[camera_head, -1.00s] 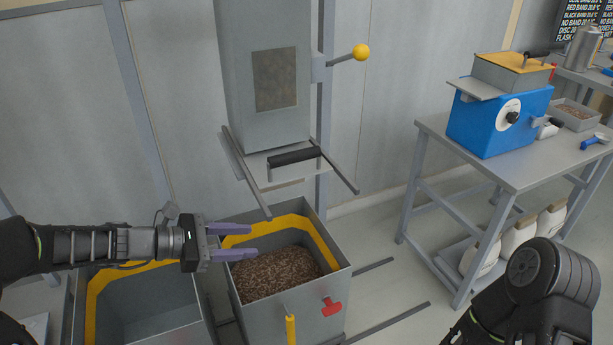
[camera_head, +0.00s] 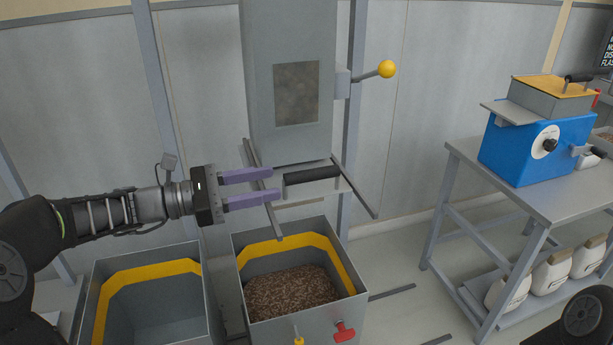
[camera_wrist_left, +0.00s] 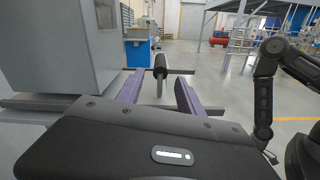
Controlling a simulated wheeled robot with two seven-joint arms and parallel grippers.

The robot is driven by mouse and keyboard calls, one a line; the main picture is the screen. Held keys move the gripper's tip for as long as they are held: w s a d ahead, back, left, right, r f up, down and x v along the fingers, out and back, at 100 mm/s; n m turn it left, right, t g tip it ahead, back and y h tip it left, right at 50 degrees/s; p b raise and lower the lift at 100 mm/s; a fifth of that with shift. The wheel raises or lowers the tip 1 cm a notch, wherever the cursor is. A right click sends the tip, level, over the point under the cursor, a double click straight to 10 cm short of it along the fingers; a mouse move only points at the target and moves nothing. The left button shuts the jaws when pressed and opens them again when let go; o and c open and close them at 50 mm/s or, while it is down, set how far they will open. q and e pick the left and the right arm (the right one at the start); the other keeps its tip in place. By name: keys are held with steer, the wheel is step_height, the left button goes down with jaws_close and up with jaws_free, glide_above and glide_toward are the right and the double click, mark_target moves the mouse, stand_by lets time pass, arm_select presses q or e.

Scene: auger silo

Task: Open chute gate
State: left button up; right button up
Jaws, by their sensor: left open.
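The chute gate (camera_head: 347,185) is a flat grey plate under the silo chute (camera_head: 287,85), set between two side rails. Its black bar handle (camera_head: 312,175) lies roughly level along the front. My left gripper (camera_head: 277,185) is open, its two purple fingers pointing right toward the handle's left end. In the left wrist view, the handle (camera_wrist_left: 160,62) shows just beyond and between the fingertips (camera_wrist_left: 158,82); I cannot tell whether they touch it. Only a link of my right arm shows at the lower right of the head view; its gripper is out of frame.
A grain bin (camera_head: 350,270) with a yellow inner band stands below the chute. An empty bin (camera_head: 208,290) stands left of it. A yellow-knobbed lever (camera_head: 387,69) juts from the chute's right. A steel table (camera_head: 530,192) with a blue machine (camera_head: 515,150) stands right.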

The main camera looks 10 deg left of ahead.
mark_target(287, 180)
arm_select(q)
steer(key=shift+x, duration=4)
steer(key=shift+a, duration=0.1)
jaws_close()
